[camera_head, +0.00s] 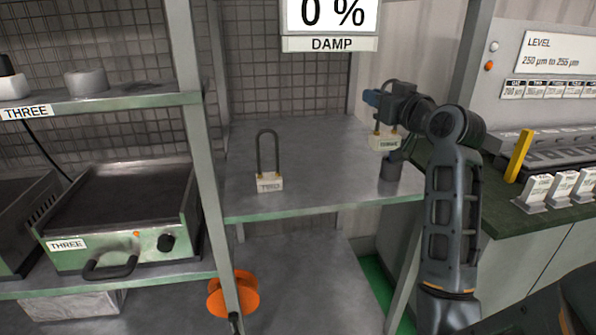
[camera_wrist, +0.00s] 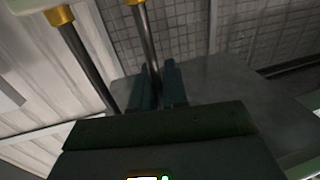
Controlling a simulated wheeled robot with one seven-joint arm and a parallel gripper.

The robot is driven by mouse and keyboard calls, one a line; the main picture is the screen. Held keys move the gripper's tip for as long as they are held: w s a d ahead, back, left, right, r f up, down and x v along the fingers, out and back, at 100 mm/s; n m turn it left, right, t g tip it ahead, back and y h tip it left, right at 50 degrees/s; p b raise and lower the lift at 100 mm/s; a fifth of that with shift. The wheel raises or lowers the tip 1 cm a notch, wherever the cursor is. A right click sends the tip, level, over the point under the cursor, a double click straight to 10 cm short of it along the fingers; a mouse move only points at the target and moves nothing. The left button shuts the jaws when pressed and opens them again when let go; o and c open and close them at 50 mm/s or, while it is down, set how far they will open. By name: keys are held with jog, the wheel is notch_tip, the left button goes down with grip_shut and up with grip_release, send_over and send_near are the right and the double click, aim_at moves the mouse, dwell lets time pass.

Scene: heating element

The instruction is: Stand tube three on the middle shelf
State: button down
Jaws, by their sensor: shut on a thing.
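Tube three (camera_head: 385,142) is a dark heating tube with brass fittings and a pale block at its lower end, lettered apparently THREE. My gripper (camera_head: 384,103) is shut on the tube above the block. The tube looks about upright over the right part of the middle shelf (camera_head: 325,185). I cannot tell whether the block touches the shelf. In the wrist view the fingers (camera_wrist: 160,86) close around one dark leg of tube three (camera_wrist: 146,42); the fittings and block edge show at the top.
Tube two (camera_head: 269,182) stands upright left of centre on the middle shelf. A dark cylindrical shape (camera_head: 391,168) is at the shelf's right end. A post (camera_head: 205,150) bounds the shelf on the left. An orange reel (camera_head: 240,295) is below. The shelf between the tubes is clear.

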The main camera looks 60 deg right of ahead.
jog(key=w+a+f+p, duration=0.1)
jog(key=w+a+f, duration=0.1)
jog(key=w+f, duration=0.8)
jog(key=shift+w+a+f+p, duration=0.2)
jog(key=shift+w+f+p, duration=0.2)
jog(key=shift+w, duration=0.25)
jog(key=shift+f, duration=0.1)
jog(key=shift+f, duration=0.15)
jog(key=c, duration=1.1)
grip_release()
jog(key=shift+c, duration=0.2)
jog(key=b+v, duration=0.2)
jog(key=v, duration=1)
